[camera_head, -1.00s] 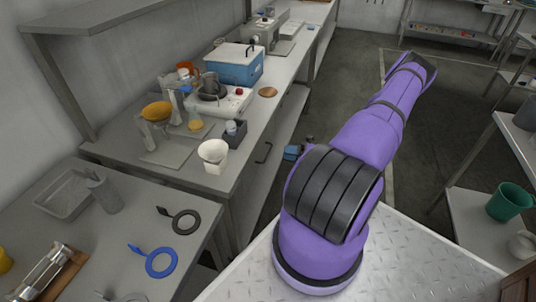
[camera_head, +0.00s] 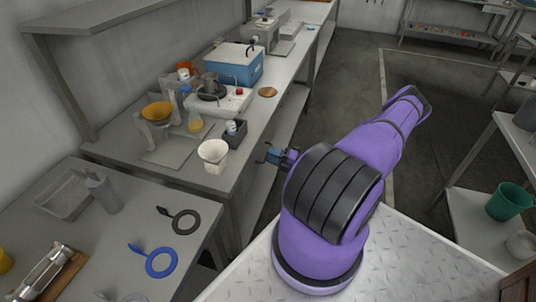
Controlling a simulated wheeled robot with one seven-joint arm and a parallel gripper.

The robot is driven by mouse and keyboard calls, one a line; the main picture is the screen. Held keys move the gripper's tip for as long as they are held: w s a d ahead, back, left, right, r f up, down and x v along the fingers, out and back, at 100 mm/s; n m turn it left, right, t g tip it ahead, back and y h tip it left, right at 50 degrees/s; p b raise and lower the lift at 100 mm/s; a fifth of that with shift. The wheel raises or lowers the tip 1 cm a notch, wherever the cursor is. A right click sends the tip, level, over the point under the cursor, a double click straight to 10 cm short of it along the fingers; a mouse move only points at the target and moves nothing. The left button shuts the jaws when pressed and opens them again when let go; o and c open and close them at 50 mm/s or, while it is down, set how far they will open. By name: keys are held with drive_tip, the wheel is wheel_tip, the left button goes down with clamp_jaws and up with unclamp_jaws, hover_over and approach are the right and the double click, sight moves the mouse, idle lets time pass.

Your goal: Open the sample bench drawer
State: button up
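The sample bench drawer (camera_head: 246,180) is in the front of the grey bench, below the worktop edge, and its front looks flush with the bench. Its dark bar handle is now largely hidden at my gripper, and only small dark parts show there. My gripper (camera_head: 265,155), with a blue body, is at the drawer front by the handle, left of my purple arm. The fingers are too small and mixed with the handle to tell whether they are open or shut, or touching it.
The bench top (camera_head: 185,170) carries a white beaker (camera_head: 213,155) near its front edge, a dark block (camera_head: 235,135), a hotplate (camera_head: 228,103) and a blue box (camera_head: 233,65). A nearer table (camera_head: 120,240) holds rings. Open floor lies beyond my arm.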

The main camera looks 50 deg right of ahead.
drive_tip(key=shift+x, duration=1)
clamp_jaws()
